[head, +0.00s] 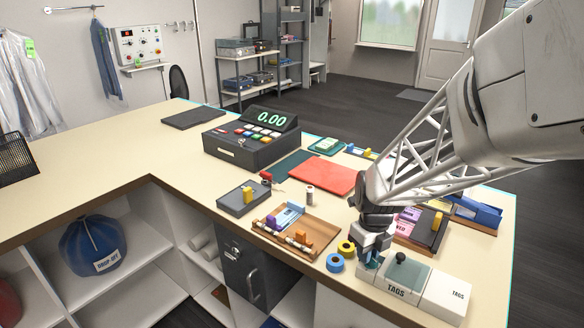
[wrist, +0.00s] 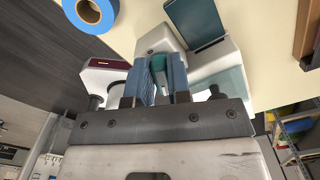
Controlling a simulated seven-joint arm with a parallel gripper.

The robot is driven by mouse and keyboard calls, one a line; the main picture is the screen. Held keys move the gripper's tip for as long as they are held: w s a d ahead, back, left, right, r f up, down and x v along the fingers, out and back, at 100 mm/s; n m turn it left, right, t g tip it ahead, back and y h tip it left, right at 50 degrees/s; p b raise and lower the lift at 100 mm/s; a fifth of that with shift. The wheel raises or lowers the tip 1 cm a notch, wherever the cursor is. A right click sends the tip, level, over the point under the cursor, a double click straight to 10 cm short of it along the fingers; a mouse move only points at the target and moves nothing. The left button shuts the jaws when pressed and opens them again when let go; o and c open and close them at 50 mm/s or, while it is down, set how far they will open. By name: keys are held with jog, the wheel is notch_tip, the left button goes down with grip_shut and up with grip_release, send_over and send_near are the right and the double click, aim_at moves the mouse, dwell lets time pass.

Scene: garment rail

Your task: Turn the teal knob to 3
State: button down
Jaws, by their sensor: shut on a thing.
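The teal knob (wrist: 158,66) shows in the wrist view between the two blue fingers of my gripper (wrist: 160,82). The fingers are shut on it, one on each side. The knob sits on a pale device (wrist: 160,38). Its pointer and any numbers around it cannot be read. In the head view my gripper (head: 370,256) points down near the front edge of the counter, just left of a box marked TAGS (head: 397,290). The knob is mostly hidden there by my gripper.
Blue tape (head: 335,262) and yellow tape (head: 346,247) lie left of my gripper. A wooden tray (head: 268,233) with small items is further left. A black-knobbed teal lid (head: 410,275) tops the TAGS box close on the right. A red folder (head: 325,174) lies behind.

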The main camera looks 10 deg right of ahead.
jog(key=shift+d+m, duration=0.2)
jog(key=shift+m, duration=1.4)
jog(key=c, duration=1.1)
grip_release()
jog(key=shift+o, duration=0.2)
jog(key=shift+r, duration=0.1)
jog(key=shift+r, duration=3.85)
